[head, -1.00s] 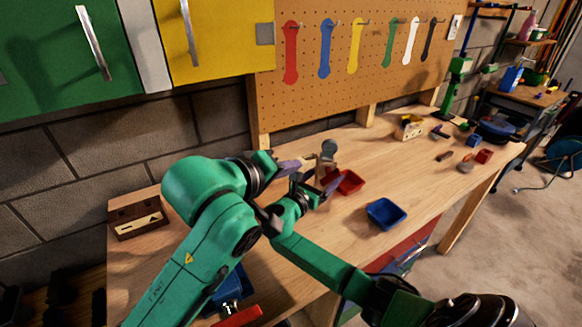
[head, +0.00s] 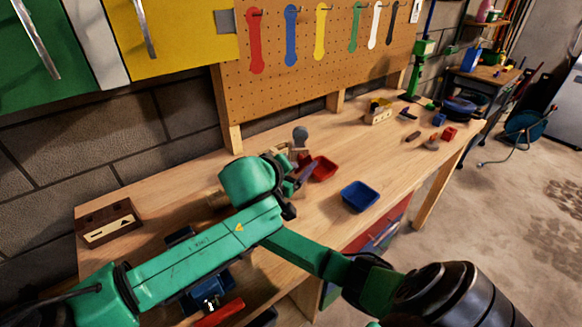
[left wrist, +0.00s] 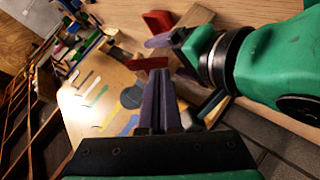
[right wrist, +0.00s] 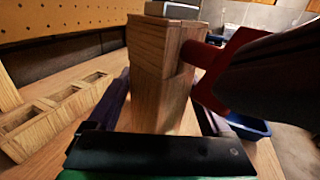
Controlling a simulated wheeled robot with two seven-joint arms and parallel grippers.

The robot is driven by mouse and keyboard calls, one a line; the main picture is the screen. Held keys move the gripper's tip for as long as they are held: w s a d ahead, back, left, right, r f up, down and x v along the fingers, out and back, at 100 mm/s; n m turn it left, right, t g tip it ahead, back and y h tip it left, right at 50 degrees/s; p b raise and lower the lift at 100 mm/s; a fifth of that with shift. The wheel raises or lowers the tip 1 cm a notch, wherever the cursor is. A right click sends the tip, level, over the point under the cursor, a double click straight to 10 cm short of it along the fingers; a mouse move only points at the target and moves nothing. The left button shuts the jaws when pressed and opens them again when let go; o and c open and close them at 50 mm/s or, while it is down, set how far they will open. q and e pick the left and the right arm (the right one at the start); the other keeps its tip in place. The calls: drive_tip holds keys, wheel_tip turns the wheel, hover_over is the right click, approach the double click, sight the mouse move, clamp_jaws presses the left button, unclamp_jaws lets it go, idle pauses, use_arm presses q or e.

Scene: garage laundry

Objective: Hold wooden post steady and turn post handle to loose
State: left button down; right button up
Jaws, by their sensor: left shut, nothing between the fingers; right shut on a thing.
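The wooden post (right wrist: 160,85) stands upright between the fingers of my right gripper (right wrist: 158,118), which is shut on it. The red handle (right wrist: 205,93) is on the post's right side in the right wrist view. My left gripper (left wrist: 154,80) is shut and empty, its tips close to the red handle (left wrist: 150,63). Its dark finger crosses in front of the handle in the right wrist view; contact is unclear. In the head view my arms hide most of the post.
A slotted wooden block (right wrist: 62,115) lies left of the post. A red tray (head: 322,168) and a blue tray (head: 360,197) stand right of it on the bench. A dark wooden box (head: 107,222) is at the bench's left end.

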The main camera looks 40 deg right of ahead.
use_arm(q)
drive_tip(key=shift+w+d+f, duration=0.2)
drive_tip(key=shift+d, duration=0.1)
drive_tip(key=shift+a+f+n+g+h, duration=0.15)
drive_tip(key=shift+f+n+g+h, duration=0.15)
drive_tip(key=shift+f+n+h, duration=0.7)
drive_tip(key=shift+r, duration=0.3)
